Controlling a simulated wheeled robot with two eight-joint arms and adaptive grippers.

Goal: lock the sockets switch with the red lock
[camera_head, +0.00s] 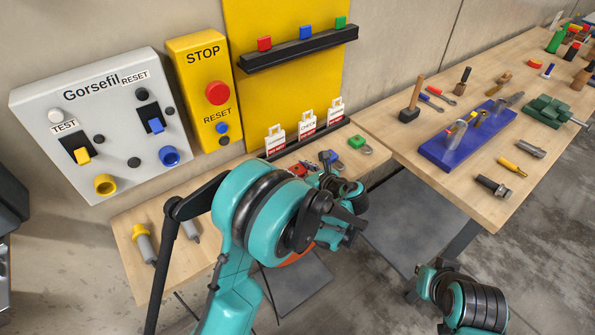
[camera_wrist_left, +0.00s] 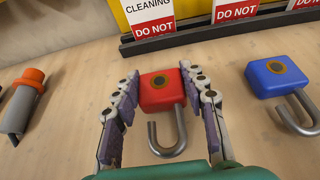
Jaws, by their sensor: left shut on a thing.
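The red lock (camera_wrist_left: 162,90) lies on the wooden table with its open metal shackle towards my wrist. My left gripper (camera_wrist_left: 159,76) has its two fingers closed on the sides of its red body. In the head view the red lock (camera_head: 298,170) is a small patch, partly hidden by my left gripper (camera_head: 322,170). The grey Gorsefil panel (camera_head: 95,115) on the wall carries a yellow switch (camera_head: 82,156) and a blue switch (camera_head: 156,125). I cannot read which one is for sockets. Part of my right arm shows at the lower right; its jaw state is unclear.
A blue lock (camera_wrist_left: 277,77) lies right of the red one, and a green lock (camera_head: 356,142) lies further right. Cleaning and do-not tags (camera_head: 307,123) stand in a black rack behind. A yellow STOP box (camera_head: 205,88) hangs beside the panel. A second table (camera_head: 470,190) holds tools.

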